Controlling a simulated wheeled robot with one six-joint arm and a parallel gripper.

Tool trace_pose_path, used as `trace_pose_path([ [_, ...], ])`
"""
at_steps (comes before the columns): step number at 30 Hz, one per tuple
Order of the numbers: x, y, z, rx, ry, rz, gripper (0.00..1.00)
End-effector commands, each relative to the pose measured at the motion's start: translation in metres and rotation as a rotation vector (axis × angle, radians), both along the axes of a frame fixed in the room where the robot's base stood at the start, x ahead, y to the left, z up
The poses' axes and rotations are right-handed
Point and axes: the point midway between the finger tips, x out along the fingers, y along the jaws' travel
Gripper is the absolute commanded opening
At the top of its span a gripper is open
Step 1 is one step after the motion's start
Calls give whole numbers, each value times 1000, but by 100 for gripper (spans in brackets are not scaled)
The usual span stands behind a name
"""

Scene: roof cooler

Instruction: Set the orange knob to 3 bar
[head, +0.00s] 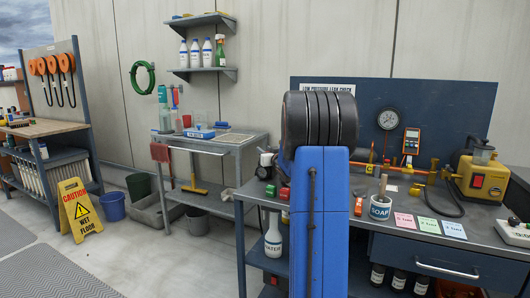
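A low-pressure leak check bench (438,267) stands at the right with a blue back panel (455,98). Small orange parts show on and near the pipe, one (360,206) lying at the bench front; I cannot tell which is the orange knob. My blue arm link covers the bench's left part. My gripper is not in view.
An orange handheld meter (411,141) hangs on the panel. A yellow wet floor sign (78,207) stands left on open floor.

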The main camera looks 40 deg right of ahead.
Motion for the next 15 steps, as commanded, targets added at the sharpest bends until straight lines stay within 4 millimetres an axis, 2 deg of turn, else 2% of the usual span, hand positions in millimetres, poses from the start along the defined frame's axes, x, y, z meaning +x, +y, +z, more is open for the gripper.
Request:
trace_pose_path([
  [1,0,0,0,0,0,0,16],
  [2,0,0,0,0,0,0,8],
  [15,-1,-2,2,-2,-5,-85,8],
])
